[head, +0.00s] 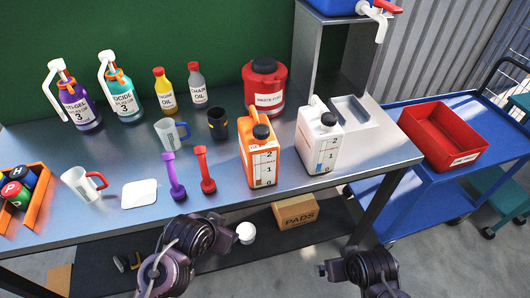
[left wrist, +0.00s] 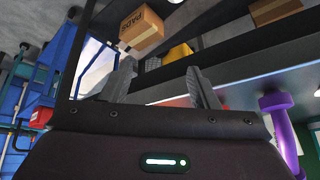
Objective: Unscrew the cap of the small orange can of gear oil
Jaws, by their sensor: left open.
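The orange can (head: 258,163) stands upright near the front of the steel bench in the head view. Its black cap (head: 261,131) sits on top; the label is only partly readable. A similar white can (head: 318,145) with a black cap stands to its right. My left gripper (left wrist: 162,86) is open and empty in the left wrist view, its two fingers apart. In the head view my left arm is low, in front of the bench edge and below the orange can. My right gripper (head: 323,271) is at the bottom right, in front of the bench; its jaw opening is unclear.
A cardboard box (head: 296,212) lies on the lower shelf. A blue cart (head: 400,185) stands right.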

